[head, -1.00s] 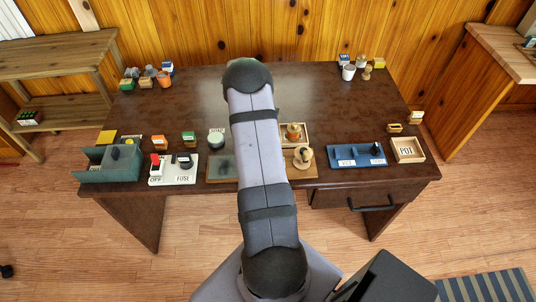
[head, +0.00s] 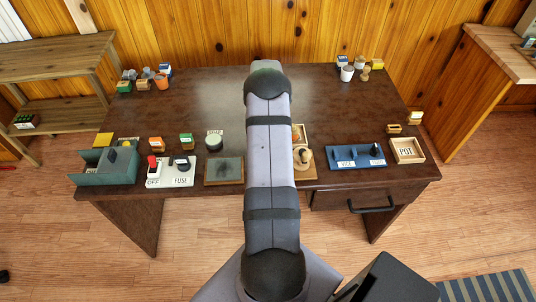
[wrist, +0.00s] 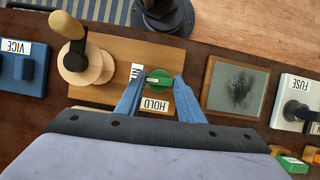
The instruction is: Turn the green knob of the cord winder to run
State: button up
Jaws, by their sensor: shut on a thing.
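In the wrist view, the cord winder's wooden board (wrist: 110,50) lies on the desk. It bears a pale spool with a wooden crank handle (wrist: 68,26) and, right of it, the green knob (wrist: 160,88). My gripper (wrist: 160,82) is shut on the knob, a blue finger on either side. A pale line on the knob points left. A HOLD label (wrist: 154,105) lies between the fingers; another label (wrist: 137,70), partly covered by the left finger, is unreadable. In the head view, my arm hides the knob and gripper; the winder's spool (head: 302,159) shows at right.
A dark slate in a wooden frame (wrist: 236,88) lies right of the winder, with the white FUSE panel (wrist: 295,100) beyond. The blue VICE panel (wrist: 22,70) is on the other side. The desk's middle (head: 220,95) is clear.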

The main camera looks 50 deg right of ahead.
jog(key=shift+m, duration=0.4)
jog(key=o, duration=1.1)
jog(key=shift+c, duration=0.2)
jog(key=b+v, duration=0.1)
jog(key=v, duration=0.6)
jog(key=shift+d+r+b, duration=0.15)
jog(key=shift+r+b, duration=0.05)
jog(key=shift+b, duration=0.2)
